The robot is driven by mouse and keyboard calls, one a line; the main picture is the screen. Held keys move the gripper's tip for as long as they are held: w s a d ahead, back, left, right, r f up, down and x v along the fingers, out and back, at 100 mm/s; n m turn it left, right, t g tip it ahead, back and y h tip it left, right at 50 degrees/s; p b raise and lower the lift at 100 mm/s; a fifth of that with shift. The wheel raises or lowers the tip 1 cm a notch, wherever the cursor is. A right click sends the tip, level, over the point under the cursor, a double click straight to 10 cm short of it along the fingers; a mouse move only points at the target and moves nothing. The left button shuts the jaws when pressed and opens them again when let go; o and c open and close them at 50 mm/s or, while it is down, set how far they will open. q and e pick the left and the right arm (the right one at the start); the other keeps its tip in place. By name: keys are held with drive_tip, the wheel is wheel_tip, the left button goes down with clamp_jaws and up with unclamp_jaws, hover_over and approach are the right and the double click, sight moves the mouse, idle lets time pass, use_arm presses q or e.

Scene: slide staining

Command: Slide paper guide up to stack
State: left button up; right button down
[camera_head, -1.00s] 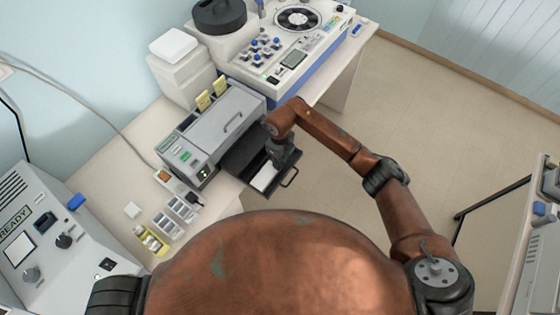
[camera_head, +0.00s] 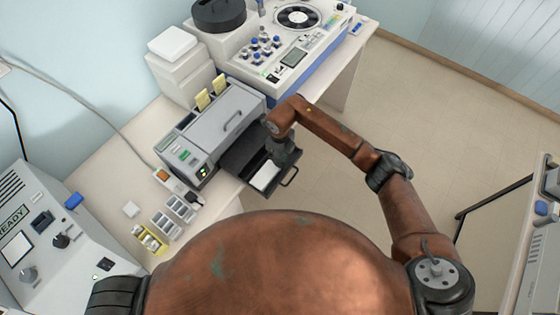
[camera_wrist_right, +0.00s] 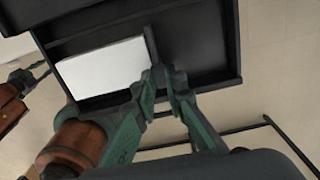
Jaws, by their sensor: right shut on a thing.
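A white paper stack (camera_head: 264,176) lies in the dark pulled-out tray (camera_head: 290,174) of the grey printer-like machine (camera_head: 212,125). In the right wrist view, the stack (camera_wrist_right: 103,68) lies in the left part of the tray (camera_wrist_right: 205,45). The thin black paper guide (camera_wrist_right: 151,44) stands upright along its right edge; I cannot tell whether they touch. My right gripper (camera_wrist_right: 165,78) is shut on the near end of the guide, which its fingers partly hide. In the head view my right gripper (camera_head: 281,154) hangs over the tray and partly hides it.
The tray has a handle (camera_head: 290,177) at its front. A device with a round dial (camera_head: 297,20) stands behind the machine. Small racks (camera_head: 180,208) sit in front, with a grey READY unit (camera_head: 40,240) at left. Open floor (camera_head: 440,120) lies right.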

drive_tip(key=c, duration=2)
unclamp_jaws()
drive_tip(key=shift+o, duration=0.2)
drive_tip(key=shift+r, duration=0.1)
drive_tip(key=shift+r, duration=0.25)
wheel_tip(320, 180, up, 11)
drive_tip(key=shift+r, duration=0.2)
